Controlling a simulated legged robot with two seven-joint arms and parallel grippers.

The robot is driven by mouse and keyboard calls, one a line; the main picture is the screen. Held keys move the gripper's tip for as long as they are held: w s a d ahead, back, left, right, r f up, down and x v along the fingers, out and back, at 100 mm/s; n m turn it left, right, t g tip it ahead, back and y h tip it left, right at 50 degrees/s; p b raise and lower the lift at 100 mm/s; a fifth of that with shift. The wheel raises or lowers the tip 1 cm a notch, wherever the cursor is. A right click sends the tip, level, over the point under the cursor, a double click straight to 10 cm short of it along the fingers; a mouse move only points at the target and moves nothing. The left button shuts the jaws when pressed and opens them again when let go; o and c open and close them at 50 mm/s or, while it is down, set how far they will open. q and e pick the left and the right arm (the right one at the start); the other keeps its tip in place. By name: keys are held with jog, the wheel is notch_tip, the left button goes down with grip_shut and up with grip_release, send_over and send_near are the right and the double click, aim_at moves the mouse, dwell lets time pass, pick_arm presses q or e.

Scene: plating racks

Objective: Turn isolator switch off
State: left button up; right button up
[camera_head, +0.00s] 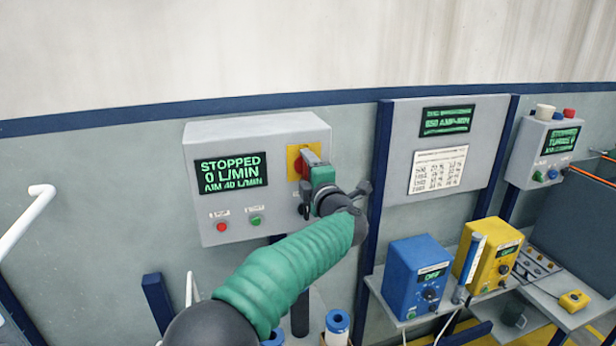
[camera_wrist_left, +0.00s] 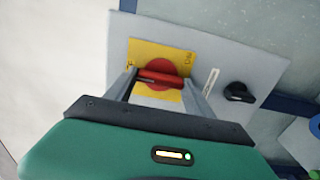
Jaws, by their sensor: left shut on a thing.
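The isolator switch is a red rotary handle on a yellow plate on the front of a grey control box (camera_head: 290,135). In the head view the red handle (camera_head: 309,158) and yellow plate (camera_head: 293,163) are partly hidden by my left gripper (camera_head: 308,172). In the left wrist view the red handle (camera_wrist_left: 160,78) lies between the two fingers of my left gripper (camera_wrist_left: 158,85), which is shut on it. The yellow plate (camera_wrist_left: 145,52) shows behind it with small lettering. The box's display (camera_head: 231,172) reads STOPPED, 0 L/MIN. My right gripper is not in view.
A red button (camera_head: 221,227) and a green button (camera_head: 256,220) sit low on the box. A black knob (camera_wrist_left: 237,92) is right of the switch in the wrist view. Blue (camera_head: 415,280) and yellow (camera_head: 490,255) units stand on a shelf at right. A white pipe (camera_head: 30,215) is at left.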

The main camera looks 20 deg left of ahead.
pick_arm(q)
jog(key=shift+f, duration=0.25)
jog(key=o, duration=1.1)
jog(key=shift+o, duration=1.4)
jog(key=shift+r, duration=0.1)
jog(key=b+v, duration=0.5)
jog(key=v, duration=1.1)
jog(key=shift+s+d, duration=0.25)
jog(key=shift+d, duration=0.05)
